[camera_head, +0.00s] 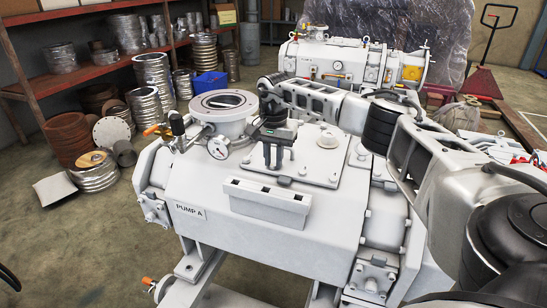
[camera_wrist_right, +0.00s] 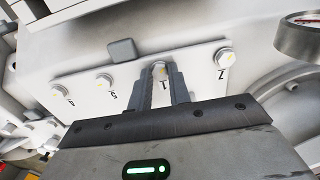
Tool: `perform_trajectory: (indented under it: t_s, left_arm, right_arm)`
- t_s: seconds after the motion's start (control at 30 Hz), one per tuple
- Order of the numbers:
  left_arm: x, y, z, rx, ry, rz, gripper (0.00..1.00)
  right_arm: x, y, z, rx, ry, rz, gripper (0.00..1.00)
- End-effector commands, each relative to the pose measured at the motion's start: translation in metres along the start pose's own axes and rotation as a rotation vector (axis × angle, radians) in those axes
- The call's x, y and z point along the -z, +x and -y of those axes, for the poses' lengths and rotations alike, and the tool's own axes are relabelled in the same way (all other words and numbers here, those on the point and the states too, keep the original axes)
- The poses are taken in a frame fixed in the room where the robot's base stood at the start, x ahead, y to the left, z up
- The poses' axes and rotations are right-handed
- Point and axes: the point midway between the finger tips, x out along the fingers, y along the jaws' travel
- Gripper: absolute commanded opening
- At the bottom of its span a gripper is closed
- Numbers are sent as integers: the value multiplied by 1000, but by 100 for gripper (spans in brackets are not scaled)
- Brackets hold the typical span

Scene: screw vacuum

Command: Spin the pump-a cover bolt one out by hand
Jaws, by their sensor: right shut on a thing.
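Pump A (camera_head: 185,190) is a large white unit carrying the label PUMP A. Its flat cover plate (camera_head: 318,170) lies on top and also shows in the right wrist view (camera_wrist_right: 205,75). Cover bolt one (camera_wrist_right: 159,68), beside the numeral 1, sits at the plate's edge between the fingertips of my right gripper (camera_wrist_right: 161,82). The gripper is shut on the bolt head and hides part of it. In the head view my right gripper (camera_head: 276,165) points down at the cover's near-left edge. My left gripper is not in view.
Other numbered bolts, such as one at left (camera_wrist_right: 104,80) and one at right (camera_wrist_right: 225,56), flank bolt one. A pressure gauge (camera_head: 218,147) and round flange (camera_head: 222,104) stand close to the left. A narrow white tray (camera_head: 268,204) lies in front of the cover.

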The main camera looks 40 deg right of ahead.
Motion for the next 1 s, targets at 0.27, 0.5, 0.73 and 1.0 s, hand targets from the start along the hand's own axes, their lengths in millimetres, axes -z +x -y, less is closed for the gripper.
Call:
perform_trajectory:
  t_s: [0.27,0.5,0.73,1.0]
  left_arm:
    - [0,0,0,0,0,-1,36]
    - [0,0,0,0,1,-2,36]
    - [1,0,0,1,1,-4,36]
    - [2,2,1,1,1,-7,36]
  right_arm:
    - [-3,6,-2,-13,-2,7,36]
    - [-2,4,0,-6,-1,4,41]
    - [-1,2,0,-3,0,2,41]
    - [0,-16,1,2,1,0,41]
